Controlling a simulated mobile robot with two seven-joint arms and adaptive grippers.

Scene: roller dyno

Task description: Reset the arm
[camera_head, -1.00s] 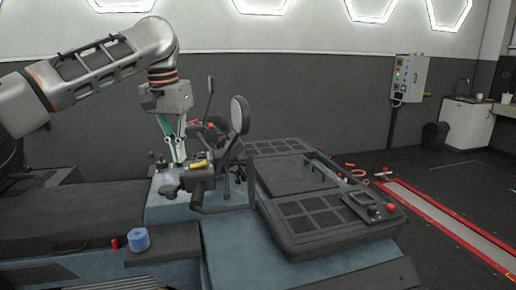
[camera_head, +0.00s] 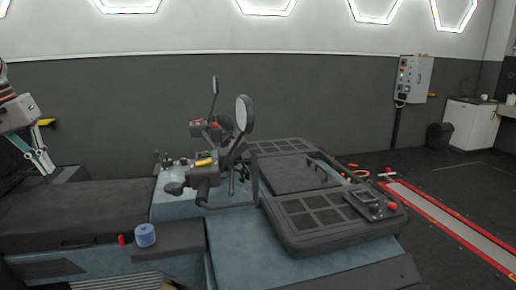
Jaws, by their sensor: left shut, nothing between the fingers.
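My left gripper (camera_head: 46,168) is at the left edge of the head view, pointing down and to the right. Its fingers are shut with nothing between them. It hangs above the dark flat surface (camera_head: 70,210), clear of the vehicle's handlebar controls (camera_head: 185,180). Only the end of my left arm shows, cut off by the picture edge. My right gripper is not in view.
The handlebar with a round mirror (camera_head: 244,113) and a black rack with a control panel (camera_head: 370,203) stand in the middle. A blue roll (camera_head: 145,235) and a small red object (camera_head: 121,240) sit at front left. A wall cabinet (camera_head: 413,78) is at right.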

